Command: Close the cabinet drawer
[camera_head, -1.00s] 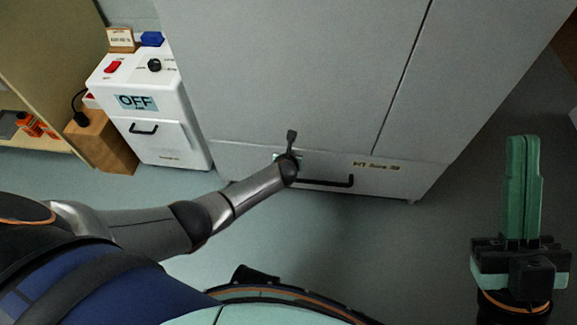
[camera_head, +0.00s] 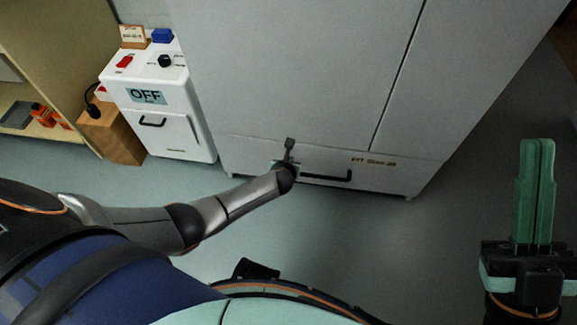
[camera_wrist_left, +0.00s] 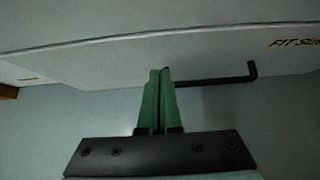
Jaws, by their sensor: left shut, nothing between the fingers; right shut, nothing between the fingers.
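The large grey cabinet (camera_head: 300,70) stands ahead, with a wide drawer (camera_head: 385,176) along its bottom and a black bar handle (camera_head: 335,178). The handle also shows in the left wrist view (camera_wrist_left: 215,81), to the right of the fingers. Any remaining drawer gap is hard to judge. My right gripper (camera_head: 537,143) is shut and empty, pointing up at right.
A white unit (camera_head: 180,115) with an OFF display, red switch and black knob stands left of the cabinet. A wooden block (camera_head: 112,137) and a shelf (camera_head: 45,40) with orange items are further left. Open floor (camera_head: 390,250) lies before the cabinet.

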